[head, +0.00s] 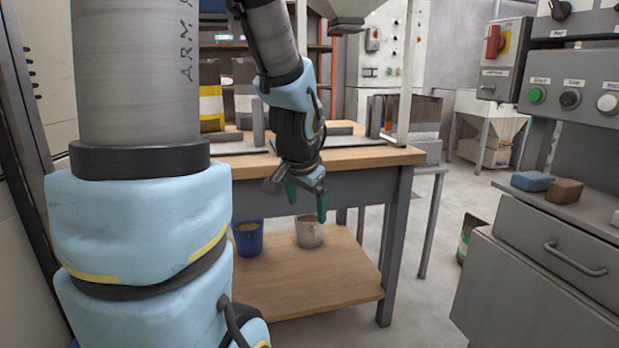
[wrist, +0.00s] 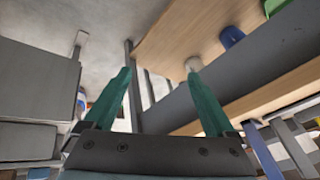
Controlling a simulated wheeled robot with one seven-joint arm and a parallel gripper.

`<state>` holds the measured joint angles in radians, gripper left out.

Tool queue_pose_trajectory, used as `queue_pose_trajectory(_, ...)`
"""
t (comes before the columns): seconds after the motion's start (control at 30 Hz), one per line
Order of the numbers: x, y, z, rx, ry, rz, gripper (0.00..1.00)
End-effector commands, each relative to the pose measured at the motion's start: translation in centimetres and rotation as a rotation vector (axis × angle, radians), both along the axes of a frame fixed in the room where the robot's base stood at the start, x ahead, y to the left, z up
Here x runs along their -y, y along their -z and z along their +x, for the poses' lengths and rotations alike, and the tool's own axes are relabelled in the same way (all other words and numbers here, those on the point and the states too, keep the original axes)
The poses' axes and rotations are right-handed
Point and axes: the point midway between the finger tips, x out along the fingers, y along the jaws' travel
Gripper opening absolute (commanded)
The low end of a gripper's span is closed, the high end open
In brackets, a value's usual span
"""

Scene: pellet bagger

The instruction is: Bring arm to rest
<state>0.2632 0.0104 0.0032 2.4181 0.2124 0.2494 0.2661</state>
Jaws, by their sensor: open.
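My gripper (head: 306,200) hangs in front of the workbench's front edge, with its green fingers pointing down. In the wrist view the two green fingers of my gripper (wrist: 160,95) stand wide apart with nothing between them. My arm comes down from the top of the head view, with light blue covers at the joints. The workbench (head: 372,157) has a wooden top and a lower wooden shelf (head: 310,285). The gripper appears apart from both.
On the lower shelf stand a blue bucket (head: 248,240) and a pale bucket (head: 309,232). At right are a grey drawer cabinet (head: 540,290), a control panel (head: 585,90), a blue block (head: 532,181) and a brown block (head: 564,191). Floor between bench and cabinet is mostly clear.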

Motion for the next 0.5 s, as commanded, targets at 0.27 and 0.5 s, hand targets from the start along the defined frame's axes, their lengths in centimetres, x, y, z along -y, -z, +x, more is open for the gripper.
queue_pose_trajectory(0.27, -6.0, 5.8, -9.3, -0.327, -0.563, -0.128, 0.9)
queue_pose_trajectory(0.5, -6.0, 0.7, -9.9, -0.348, -0.601, -0.138, 0.9)
